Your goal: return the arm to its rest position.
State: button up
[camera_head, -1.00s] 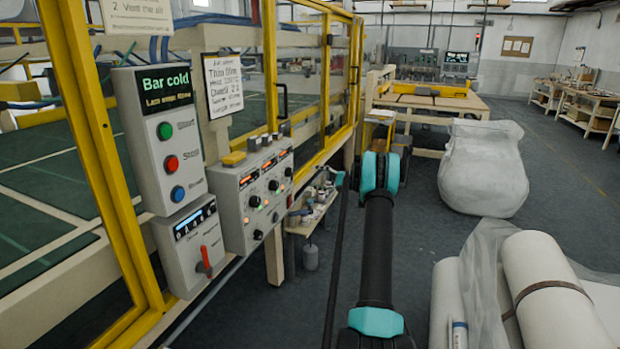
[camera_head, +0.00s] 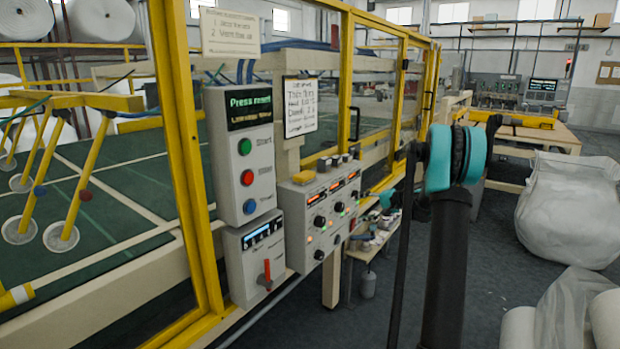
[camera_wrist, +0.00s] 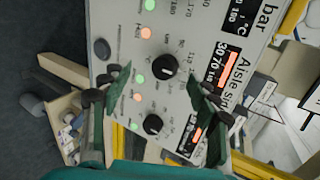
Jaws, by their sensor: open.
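My gripper (camera_wrist: 158,80) is open and empty in the wrist view, its two dark green fingers spread in front of the grey control panel (camera_wrist: 185,30). Two black knobs show between the fingers, an upper knob (camera_wrist: 164,67) and a lower knob (camera_wrist: 153,126). Whether a finger touches the panel I cannot tell. In the head view my arm, with its teal joint (camera_head: 440,158), rises at right of centre and bends toward the panel (camera_head: 318,222).
A control box (camera_head: 240,150) reads "Press reset", with green, red and blue buttons. Below it is a box with a red lever (camera_head: 267,272). A yellow-framed guard (camera_head: 190,150) encloses the green bed. A bagged bundle (camera_head: 570,208) and white rolls (camera_head: 605,318) stand right. Dark floor lies between.

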jog(key=s+a+f+n+g+h, duration=0.1)
jog(key=s+a+n+h, duration=0.15)
jog(key=s, duration=0.95)
jog(key=s+a+n+g+h, duration=0.1)
jog(key=s+a+h, duration=0.25)
jog(key=s, duration=0.85)
jog(key=s+d+f+n+h, duration=0.2)
jog(key=s+f, duration=0.2)
jog(key=s, duration=0.8)
jog(key=s+d+f+n+h, duration=0.2)
jog(key=s+f, duration=0.2)
jog(key=s, duration=0.9)
jog(key=shift+f+g+h, duration=0.15)
jog(key=shift+g+h, duration=0.25)
jog(key=shift+w, duration=0.1)
jog(key=shift+c, duration=0.5)
